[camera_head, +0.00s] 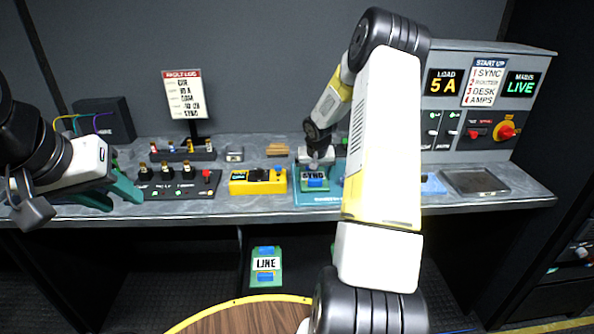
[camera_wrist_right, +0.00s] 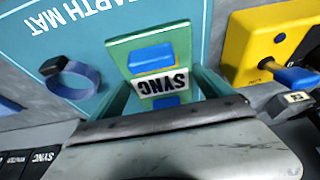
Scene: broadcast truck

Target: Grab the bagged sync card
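The sync card (camera_head: 315,178) is a green board with blue parts and a white SYNC label. It is over the teal earth mat (camera_head: 302,199); I see no clear bag outline. In the right wrist view the card (camera_wrist_right: 155,62) is between the teal fingers of my right gripper (camera_wrist_right: 165,88), one at each side edge. I cannot tell whether they press on it or whether it rests on the mat. In the head view my right gripper (camera_head: 316,160) is at the card's far side. My left gripper (camera_head: 112,194) is open and empty at the bench's left front.
A yellow box (camera_head: 258,182) stands just left of the mat. A blue wrist strap (camera_wrist_right: 72,80) lies on the mat. A grey tray (camera_head: 474,181) is at the right. A LINE card (camera_head: 265,266) is below the bench. My right arm hides part of the bench.

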